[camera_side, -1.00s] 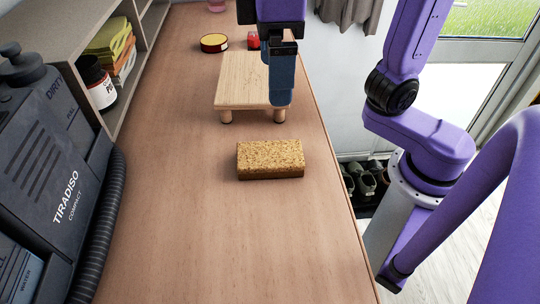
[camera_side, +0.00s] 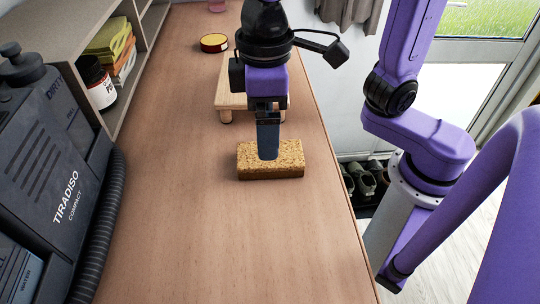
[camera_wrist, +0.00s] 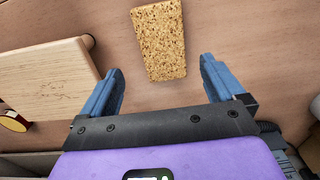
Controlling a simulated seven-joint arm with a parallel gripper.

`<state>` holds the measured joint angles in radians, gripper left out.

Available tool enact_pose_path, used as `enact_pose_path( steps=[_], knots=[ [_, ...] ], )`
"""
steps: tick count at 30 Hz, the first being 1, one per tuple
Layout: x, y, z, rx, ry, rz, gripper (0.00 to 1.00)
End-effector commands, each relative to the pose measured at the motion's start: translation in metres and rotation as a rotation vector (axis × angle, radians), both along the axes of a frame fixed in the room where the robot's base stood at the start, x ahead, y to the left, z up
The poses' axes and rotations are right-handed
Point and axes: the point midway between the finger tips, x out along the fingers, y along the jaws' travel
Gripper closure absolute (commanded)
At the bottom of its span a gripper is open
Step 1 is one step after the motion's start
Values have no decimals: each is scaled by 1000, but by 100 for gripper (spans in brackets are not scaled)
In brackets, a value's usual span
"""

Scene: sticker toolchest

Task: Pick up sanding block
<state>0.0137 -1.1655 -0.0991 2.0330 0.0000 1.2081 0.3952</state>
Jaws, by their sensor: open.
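The sanding block (camera_side: 288,160) is a speckled yellow-brown brick lying flat on the workbench (camera_side: 200,210). In the side view my gripper (camera_side: 268,157) points down and overlaps the far part of the block; its fingertips hide a bit of the block's top. In the wrist view the block (camera_wrist: 160,40) lies ahead of my gripper (camera_wrist: 162,75), lined up with the gap between the two blue fingers. The fingers are apart with nothing between them. The block appears to be just beyond the fingertips, and I cannot tell the exact height above it.
A small wooden stand (camera_side: 226,97) is behind my gripper and shows at left in the wrist view (camera_wrist: 45,80). A yellow-topped tin (camera_side: 213,42) sits farther back. A black vacuum unit (camera_side: 45,170) and shelf (camera_side: 120,95) line the left. The front bench is clear.

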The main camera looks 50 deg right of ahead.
Motion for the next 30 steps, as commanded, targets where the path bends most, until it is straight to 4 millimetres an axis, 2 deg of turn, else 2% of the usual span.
enact_pose_path(
  steps=[8, 14, 18, 27, 28, 30],
  knots=[
    [-3, -2, -18, -2, 1, 1, 4],
    [-14, -7, -45, -5, 2, 2, 4],
    [-13, -6, -60, -4, 1, -1, 4],
    [-13, -5, -63, 1, -1, 0, 4],
    [-13, -5, -63, 1, -1, 0, 11],
    [-13, -5, -63, 1, -1, 0, 34]
  ],
)
